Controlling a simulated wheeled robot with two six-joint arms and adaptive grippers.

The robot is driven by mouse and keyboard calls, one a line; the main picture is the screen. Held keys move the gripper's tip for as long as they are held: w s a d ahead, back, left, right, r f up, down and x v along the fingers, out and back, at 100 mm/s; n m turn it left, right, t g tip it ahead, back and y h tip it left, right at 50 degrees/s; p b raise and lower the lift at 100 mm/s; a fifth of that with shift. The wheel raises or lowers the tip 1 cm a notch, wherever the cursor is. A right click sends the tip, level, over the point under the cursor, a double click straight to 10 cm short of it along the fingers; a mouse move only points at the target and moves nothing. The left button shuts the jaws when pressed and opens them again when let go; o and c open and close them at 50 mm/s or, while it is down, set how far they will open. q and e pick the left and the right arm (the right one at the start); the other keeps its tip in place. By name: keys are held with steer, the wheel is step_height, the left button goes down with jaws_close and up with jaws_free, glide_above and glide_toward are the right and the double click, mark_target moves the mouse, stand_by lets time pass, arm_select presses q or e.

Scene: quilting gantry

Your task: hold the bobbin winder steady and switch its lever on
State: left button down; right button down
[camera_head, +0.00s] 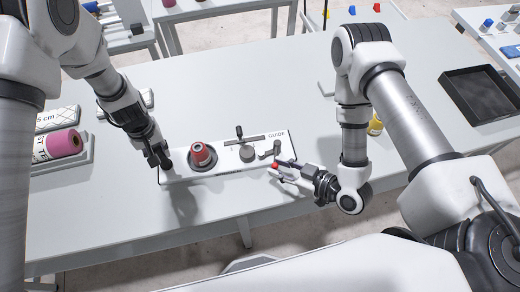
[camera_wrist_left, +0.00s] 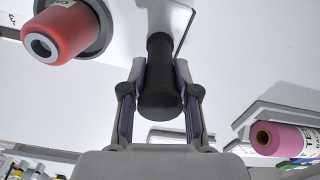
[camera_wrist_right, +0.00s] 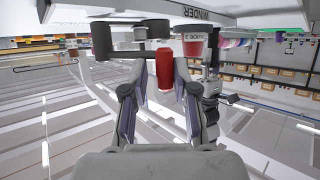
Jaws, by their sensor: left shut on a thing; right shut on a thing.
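The bobbin winder (camera_head: 225,172) is a long white unit on the table, with a red bobbin (camera_head: 201,153) on its left part and GUIDE lettering at right. My left gripper (camera_head: 160,160) is shut on a black handle (camera_wrist_left: 160,85) at the winder's left end. In the left wrist view the handle stands between both fingers. The dark lever (camera_head: 277,149) is at the winder's right end and carries a red knob (camera_head: 274,165). My right gripper (camera_head: 279,170) is shut on this knob, also seen between its fingers in the right wrist view (camera_wrist_right: 165,72).
A pink roll (camera_head: 64,143) lies in a tray at left. A yellow thing (camera_head: 375,126) stands behind my right arm. A black tray (camera_head: 482,93) is at the far right. Table in front of and behind the winder is mostly clear.

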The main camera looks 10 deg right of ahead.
arm_select(q)
steer(key=shift+s+f, duration=0.2)
steer(key=shift+s, duration=0.1)
arm_select(e)
steer(key=shift+w+a+f, duration=0.15)
steer(key=shift+w+a, duration=0.05)
steer(key=shift+a, duration=0.55)
steer(key=shift+w+a+m+t+h, duration=0.3)
steer(key=shift+a+m+t+h, duration=0.45)
steer(key=shift+m+h, duration=0.4)
arm_select(q)
steer(key=shift+d, duration=0.1)
arm_select(e)
steer(key=shift+w+a+m+t+h, duration=0.15)
steer(key=shift+a+m+t+h, duration=0.05)
steer(key=shift+m+t+h, duration=0.05)
arm_select(q)
steer(key=shift+w, duration=0.1)
arm_select(e)
steer(key=c, duration=1.1)
jaws_free()
steer(key=shift+w, duration=0.15)
